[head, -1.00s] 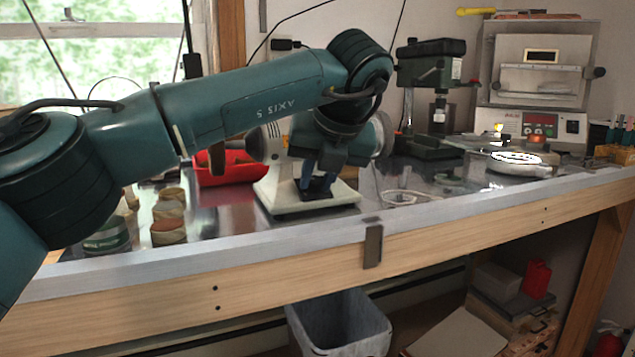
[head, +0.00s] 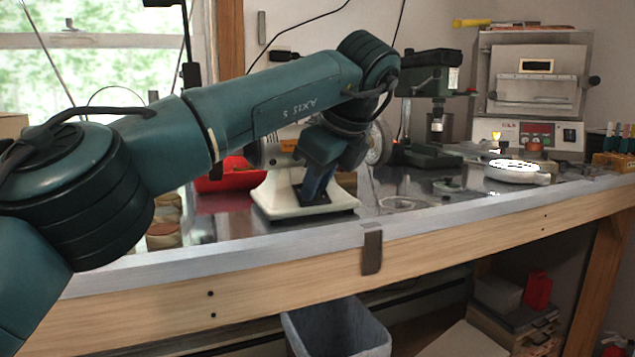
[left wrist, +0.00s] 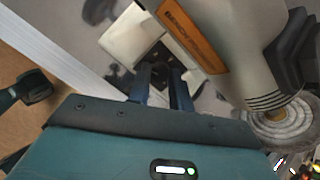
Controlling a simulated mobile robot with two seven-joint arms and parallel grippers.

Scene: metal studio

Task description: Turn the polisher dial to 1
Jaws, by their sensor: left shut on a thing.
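The polisher (head: 277,192) stands on the bench, with a white base and a round wheel on its right end. In the left wrist view its pale body with an orange label (left wrist: 190,38) lies above and right of my fingers. A black panel on the front of its base carries a small dark dial (left wrist: 158,73). My left gripper (head: 312,195) points down at that panel; in the left wrist view its two blue fingers (left wrist: 163,80) are shut on the dial, one on each side. The dial's marks and setting cannot be read.
A red bin (head: 225,178) is behind and left of the polisher. A green drill press (head: 433,110) and a kiln-like box (head: 540,80) stand farther right. A round white item (head: 515,172) lies in front of the box.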

